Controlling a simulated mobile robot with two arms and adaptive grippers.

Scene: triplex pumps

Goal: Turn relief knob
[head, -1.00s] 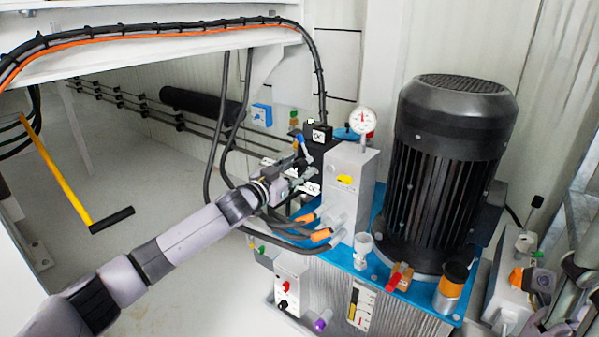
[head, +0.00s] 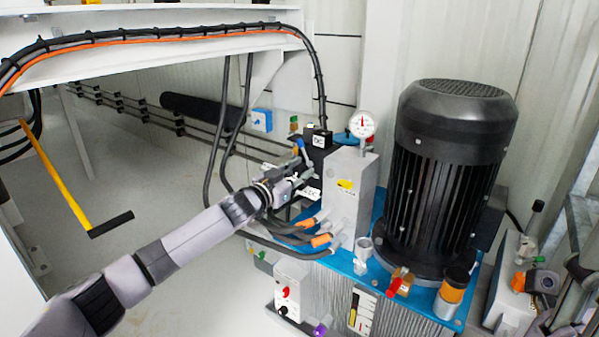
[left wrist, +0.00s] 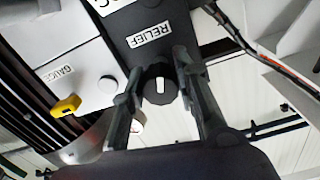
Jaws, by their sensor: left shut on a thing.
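The black relief knob (left wrist: 159,86) with a white pointer line shows in the left wrist view, just below the white RELIEF label (left wrist: 149,35) on a black block. My left gripper (left wrist: 157,70) has one finger on each side of the knob and is shut on it. In the head view, my left gripper (head: 304,173) reaches in from the left to the black valve block (head: 318,152) beside the grey manifold. The knob itself is hidden there. Grey parts of what looks like my right gripper (head: 578,270) show at the right edge, too cut off to read.
A pressure gauge (head: 362,125) stands on the grey manifold (head: 346,195), with a yellow gauge knob (left wrist: 66,106) nearby. A large black motor (head: 450,170) stands right of it. Hoses (head: 290,235) run below my left gripper.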

